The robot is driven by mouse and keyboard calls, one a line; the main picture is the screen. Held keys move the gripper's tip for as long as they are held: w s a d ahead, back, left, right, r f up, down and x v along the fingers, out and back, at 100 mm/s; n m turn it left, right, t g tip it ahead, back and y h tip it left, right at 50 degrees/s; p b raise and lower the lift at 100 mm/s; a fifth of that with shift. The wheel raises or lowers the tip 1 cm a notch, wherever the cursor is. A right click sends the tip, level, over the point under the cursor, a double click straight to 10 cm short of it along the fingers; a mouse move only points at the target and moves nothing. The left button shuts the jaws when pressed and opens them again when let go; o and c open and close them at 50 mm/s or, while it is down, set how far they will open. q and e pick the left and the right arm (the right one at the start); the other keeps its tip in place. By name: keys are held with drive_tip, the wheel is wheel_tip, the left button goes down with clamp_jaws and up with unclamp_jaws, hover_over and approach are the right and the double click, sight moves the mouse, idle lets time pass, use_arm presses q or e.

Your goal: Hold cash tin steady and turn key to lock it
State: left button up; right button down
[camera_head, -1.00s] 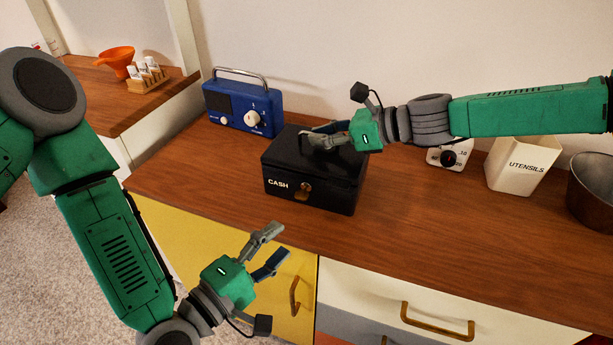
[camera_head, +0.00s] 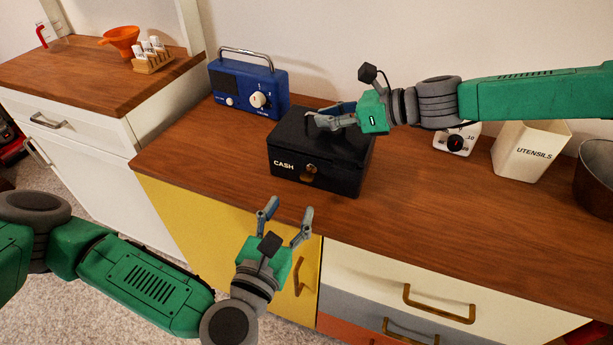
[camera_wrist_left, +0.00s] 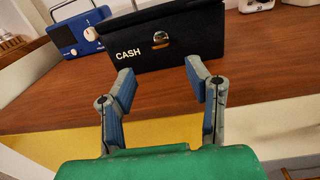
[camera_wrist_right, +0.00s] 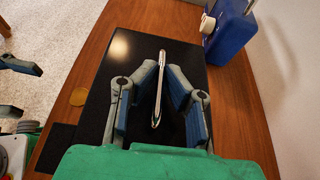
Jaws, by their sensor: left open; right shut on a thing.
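The black cash tin (camera_head: 292,160) stands on the wooden counter with its lid down and "CASH" on its front. A brass lock plate (camera_head: 309,172) is on that front; the left wrist view also shows it (camera_wrist_left: 161,40), but a key is too small to make out. My right gripper (camera_head: 327,117) is above the lid, shut on the tin's metal handle (camera_wrist_right: 160,90), which runs between its fingers. My left gripper (camera_head: 287,209) is open and empty, in front of the counter edge and below the tin's front, its fingers pointing toward the lock side.
A blue radio (camera_head: 248,88) stands behind and left of the tin. A white timer (camera_head: 457,139), a utensils holder (camera_head: 527,152) and a metal pot (camera_head: 597,175) stand to the right. The counter (camera_head: 420,215) in front of them is clear.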

sight(306, 177)
use_arm(q)
drive_tip(key=x, duration=0.9)
clamp_jaws()
